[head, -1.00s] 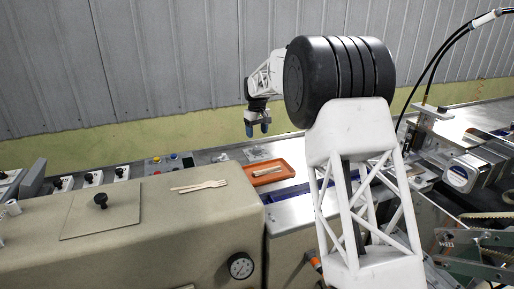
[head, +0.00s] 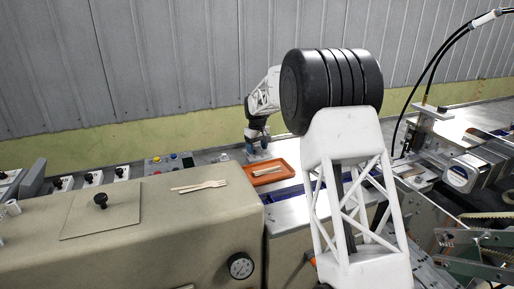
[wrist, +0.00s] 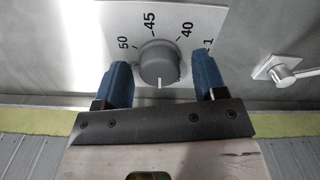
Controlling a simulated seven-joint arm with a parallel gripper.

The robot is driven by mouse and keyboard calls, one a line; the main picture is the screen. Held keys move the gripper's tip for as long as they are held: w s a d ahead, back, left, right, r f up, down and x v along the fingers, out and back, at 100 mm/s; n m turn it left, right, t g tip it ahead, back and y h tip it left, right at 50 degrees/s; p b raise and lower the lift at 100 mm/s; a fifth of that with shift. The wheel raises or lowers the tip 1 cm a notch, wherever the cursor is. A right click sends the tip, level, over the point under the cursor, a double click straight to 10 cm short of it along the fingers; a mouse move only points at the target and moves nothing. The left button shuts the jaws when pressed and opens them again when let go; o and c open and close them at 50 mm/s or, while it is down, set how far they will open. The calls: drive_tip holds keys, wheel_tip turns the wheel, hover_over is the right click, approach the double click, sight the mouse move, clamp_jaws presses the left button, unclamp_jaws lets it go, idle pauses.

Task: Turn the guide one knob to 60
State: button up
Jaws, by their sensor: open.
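The grey round knob (wrist: 158,63) sits on a white dial plate (wrist: 183,18) in the wrist view. The plate shows 50, 45 and 40, plus a "1" partly by the right finger. A white mark on the knob points toward my gripper's palm, away from the 45; the number there is hidden. My gripper (wrist: 162,72) is open, with one blue finger on each side of the knob and a visible gap on both sides. In the head view my gripper (head: 257,152) is low behind the orange tray, and the knob cannot be made out there.
A grey lever fitting (wrist: 283,72) stands right of the plate in the wrist view. In the head view, the orange tray (head: 284,180) holding wooden sticks lies close to my gripper. A wooden fork (head: 205,185) and stick lie on the beige housing (head: 170,235). Colored buttons (head: 172,158) are to the left.

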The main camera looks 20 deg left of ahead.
sight(257, 148)
drive_tip(key=shift+c, duration=0.2)
drive_tip(key=c, duration=0.9)
drive_tip(key=shift+m, duration=1.8)
drive_tip(key=o, duration=0.9)
drive_tip(key=shift+o, duration=0.2)
drive_tip(key=shift+r, duration=0.1)
drive_tip(key=shift+r, duration=3.85)
